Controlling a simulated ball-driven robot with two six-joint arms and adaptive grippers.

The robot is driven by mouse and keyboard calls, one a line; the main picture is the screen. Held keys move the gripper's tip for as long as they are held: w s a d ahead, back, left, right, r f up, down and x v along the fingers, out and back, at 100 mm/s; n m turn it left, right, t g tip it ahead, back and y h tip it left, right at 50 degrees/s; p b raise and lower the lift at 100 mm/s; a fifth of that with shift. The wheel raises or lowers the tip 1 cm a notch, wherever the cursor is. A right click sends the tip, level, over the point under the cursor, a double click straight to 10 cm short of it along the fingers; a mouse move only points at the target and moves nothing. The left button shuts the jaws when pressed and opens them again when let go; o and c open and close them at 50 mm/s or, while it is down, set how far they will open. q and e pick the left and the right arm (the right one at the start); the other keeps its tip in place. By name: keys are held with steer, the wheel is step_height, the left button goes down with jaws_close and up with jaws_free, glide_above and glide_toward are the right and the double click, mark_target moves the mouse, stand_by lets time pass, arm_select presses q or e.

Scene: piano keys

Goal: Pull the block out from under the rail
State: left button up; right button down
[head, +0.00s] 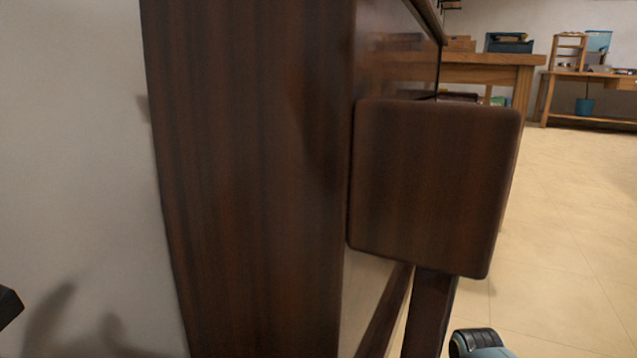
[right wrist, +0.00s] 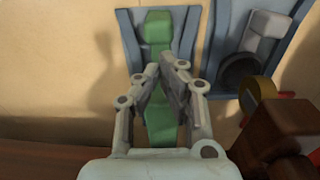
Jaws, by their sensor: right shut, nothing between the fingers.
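In the right wrist view my right gripper (right wrist: 162,68) is shut with nothing held. Its fingers lean together in front of a green upright shape (right wrist: 157,28) on a blue-grey panel (right wrist: 128,30). I cannot tell whether the green shape touches the fingers. No block under a rail and no keys can be made out in either view. The dark brown wooden side of the piano (head: 250,180) fills the middle of the head view and hides what lies behind it. My left gripper is not in view.
A brown wooden end piece (head: 432,190) juts out right of the piano side. A wooden table (head: 490,68) and bench (head: 600,78) stand farther back. Tiled floor (head: 570,210) is clear at right. Dark brown wood (right wrist: 275,140) is close at the gripper's right, near a yellow ring (right wrist: 260,90).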

steer(key=shift+f, duration=0.15)
stand_by(0.3)
